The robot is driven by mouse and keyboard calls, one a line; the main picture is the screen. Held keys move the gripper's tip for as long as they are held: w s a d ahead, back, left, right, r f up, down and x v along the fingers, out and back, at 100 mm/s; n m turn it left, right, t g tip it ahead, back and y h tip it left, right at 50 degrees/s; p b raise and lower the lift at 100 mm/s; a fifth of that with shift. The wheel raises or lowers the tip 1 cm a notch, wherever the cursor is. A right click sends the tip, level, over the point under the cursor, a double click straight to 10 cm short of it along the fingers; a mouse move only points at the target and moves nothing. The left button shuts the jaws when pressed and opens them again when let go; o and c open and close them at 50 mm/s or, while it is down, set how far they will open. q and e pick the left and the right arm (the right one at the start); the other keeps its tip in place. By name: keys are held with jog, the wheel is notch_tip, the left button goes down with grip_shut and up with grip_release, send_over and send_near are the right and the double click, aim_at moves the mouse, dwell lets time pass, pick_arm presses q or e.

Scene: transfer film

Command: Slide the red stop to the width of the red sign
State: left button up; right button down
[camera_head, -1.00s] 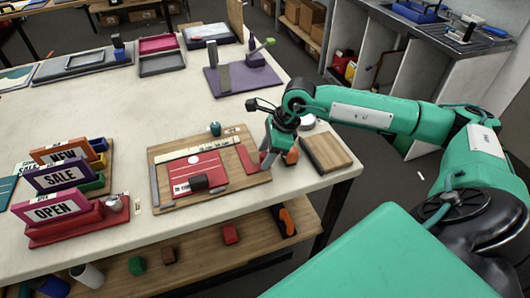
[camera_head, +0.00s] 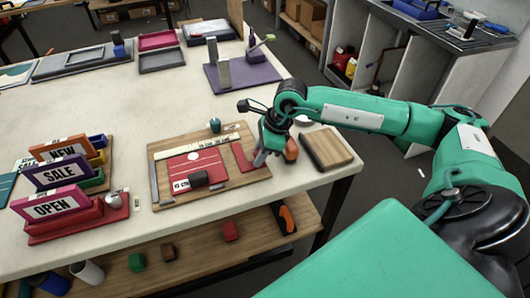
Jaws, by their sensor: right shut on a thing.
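The red stop (camera_head: 241,157) is a slanted red bar at the right side of a wooden board (camera_head: 222,192). The red sign (camera_head: 205,158) lies flat on the board left of the stop, with a narrow gap between them. A dark block (camera_head: 198,179) rests on the sign's near edge. My right gripper (camera_head: 261,160) is low at the stop's right side and shut on it; the exact contact is hard to see. My left gripper is not in view.
A pale ruler strip (camera_head: 205,146) runs behind the sign, and a grey bar (camera_head: 154,183) stands at its left. A wooden block (camera_head: 326,149) and an orange object (camera_head: 291,150) are close on the gripper's right. Sign holders (camera_head: 60,205) stand at the left.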

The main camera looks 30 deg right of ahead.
jog(key=a, duration=0.2)
jog(key=w+a+b, duration=0.1)
jog(key=a, duration=0.3)
jog(key=shift+w+b, duration=0.25)
jog(key=shift+b, duration=0.15)
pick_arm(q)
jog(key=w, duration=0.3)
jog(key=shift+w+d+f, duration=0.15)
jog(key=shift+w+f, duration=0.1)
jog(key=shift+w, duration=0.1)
pick_arm(e)
jog(key=shift+w+a, duration=0.1)
jog(key=shift+a, duration=0.3)
jog(key=c, duration=1.2)
grip_release()
pick_arm(q)
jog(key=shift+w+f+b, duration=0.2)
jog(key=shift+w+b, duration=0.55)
jog(key=shift+b, duration=0.2)
pick_arm(e)
jog(key=v, duration=1.4)
